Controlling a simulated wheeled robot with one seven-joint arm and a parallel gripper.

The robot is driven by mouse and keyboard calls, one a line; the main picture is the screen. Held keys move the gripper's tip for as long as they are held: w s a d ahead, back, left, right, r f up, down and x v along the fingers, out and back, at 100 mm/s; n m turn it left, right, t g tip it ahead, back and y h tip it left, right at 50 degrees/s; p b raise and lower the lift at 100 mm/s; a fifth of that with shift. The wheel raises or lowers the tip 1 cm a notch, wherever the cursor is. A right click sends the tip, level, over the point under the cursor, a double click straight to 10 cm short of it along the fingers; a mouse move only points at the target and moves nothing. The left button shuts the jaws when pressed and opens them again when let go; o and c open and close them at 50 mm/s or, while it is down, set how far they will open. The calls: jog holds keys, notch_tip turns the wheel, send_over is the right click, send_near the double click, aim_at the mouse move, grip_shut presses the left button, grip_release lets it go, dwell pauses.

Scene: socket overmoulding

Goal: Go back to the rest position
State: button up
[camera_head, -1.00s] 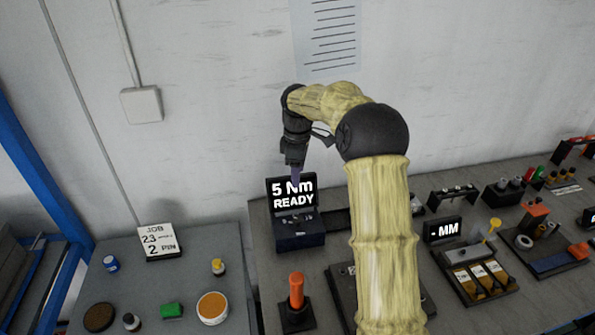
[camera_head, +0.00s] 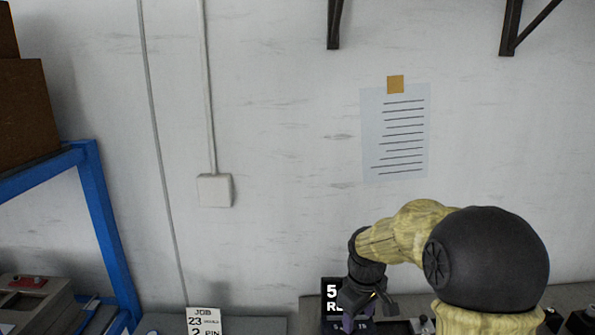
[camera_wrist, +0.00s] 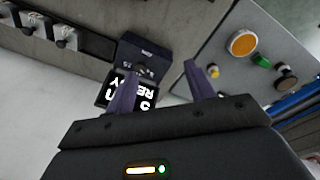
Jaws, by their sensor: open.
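My gripper (camera_wrist: 160,92) is open and empty in the wrist view, with its two purple fingers apart. Beyond the left finger are the dark box (camera_wrist: 143,56) and its black display, partly hidden by that finger. In the head view my gripper (camera_head: 357,318) hangs low near the bottom edge, in front of the display (camera_head: 330,292), which it partly covers. My yellow arm with its black joint fills the lower right of the head view.
A job card (camera_head: 204,320) stands at the bottom edge. A blue frame (camera_head: 105,230) is at the left, and a paper sheet (camera_head: 395,135) hangs on the wall. The wrist view shows a grey worktop (camera_wrist: 225,35) with an orange-topped round container (camera_wrist: 243,42) and small items.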

jog(key=s+d+f+m+t, duration=0.1)
jog(key=s+f+m, duration=0.2)
jog(key=s, duration=1.4)
jog(key=m, duration=0.4)
jog(key=shift+m, duration=0.3)
